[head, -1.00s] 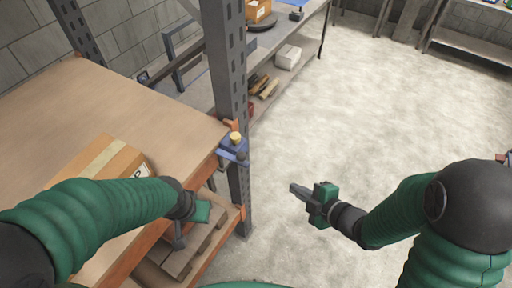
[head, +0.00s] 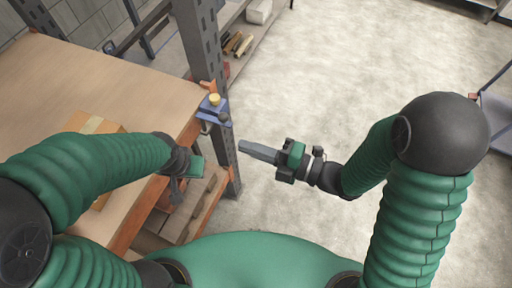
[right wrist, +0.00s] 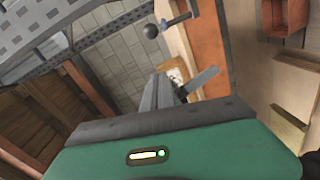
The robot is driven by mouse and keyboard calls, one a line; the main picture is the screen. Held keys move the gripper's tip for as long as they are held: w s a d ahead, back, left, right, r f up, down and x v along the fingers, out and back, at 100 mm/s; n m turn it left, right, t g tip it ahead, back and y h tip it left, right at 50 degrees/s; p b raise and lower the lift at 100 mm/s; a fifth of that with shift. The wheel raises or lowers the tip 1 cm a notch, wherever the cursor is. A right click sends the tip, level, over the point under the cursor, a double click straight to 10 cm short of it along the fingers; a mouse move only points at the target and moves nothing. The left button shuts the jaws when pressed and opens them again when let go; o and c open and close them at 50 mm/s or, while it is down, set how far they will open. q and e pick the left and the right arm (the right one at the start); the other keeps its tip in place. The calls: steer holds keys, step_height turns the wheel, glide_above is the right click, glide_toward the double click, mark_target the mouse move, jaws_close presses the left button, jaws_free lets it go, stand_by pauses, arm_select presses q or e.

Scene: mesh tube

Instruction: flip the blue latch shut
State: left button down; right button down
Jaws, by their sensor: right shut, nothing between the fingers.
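The blue latch (head: 212,108) sits at the shelf's front corner by the grey upright, with a yellow knob on top and a dark ball on its near side. In the right wrist view a blue latch part (right wrist: 177,20) with a dark ball shows at the top. My right gripper (head: 242,148) is shut and empty, pointing left, just to the right of and below the latch in the head view, apart from it. My left gripper (head: 180,185) hangs at the shelf's front edge, left of and below the latch; its fingers are partly hidden.
The wooden shelf top (head: 100,75) has an orange front beam. A cardboard box (head: 100,124) on it is mostly behind my left arm. The perforated grey upright (head: 192,45) stands right behind the latch. Wooden slats (head: 195,215) lie below.

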steer(key=w+a+f+p, duration=0.1)
steer(key=w+a+p, duration=0.3)
steer(key=w+a, duration=0.1)
steer(key=shift+w+a, duration=0.2)
steer(key=shift+w, duration=0.35)
steer(key=shift+a, duration=0.15)
